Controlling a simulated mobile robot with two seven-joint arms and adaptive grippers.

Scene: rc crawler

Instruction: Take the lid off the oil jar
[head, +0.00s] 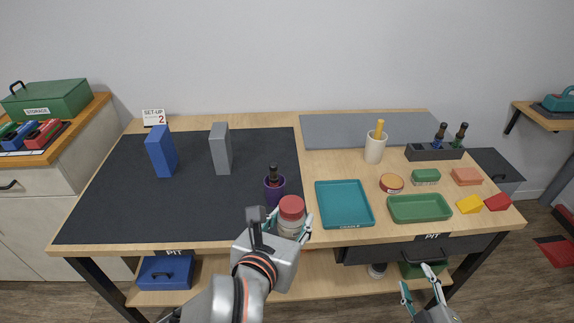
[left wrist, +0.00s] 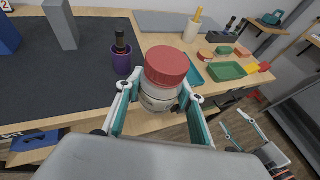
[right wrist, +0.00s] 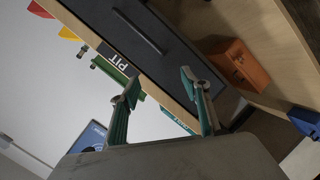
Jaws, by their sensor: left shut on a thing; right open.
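The oil jar is a clear, pale-bodied jar (head: 287,226) with a red lid (head: 291,206) on top. It is near the table's front edge in the head view. My left gripper (head: 289,228) is shut around the jar's body, below the lid. The left wrist view shows the red lid (left wrist: 166,66) seated on the jar (left wrist: 158,97) between the fingers. I cannot tell whether the jar's base touches the table. My right gripper (head: 416,280) is open and empty, in front of the table's right side, by the drawer. The right wrist view shows nothing between its fingers.
A purple cup (head: 274,188) with a dark-handled tool stands just behind the jar. A teal tray (head: 345,222) and green tray (head: 420,220) lie to its right. A drawer (head: 420,251) is under the tabletop. The dark mat (head: 120,215) has free room.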

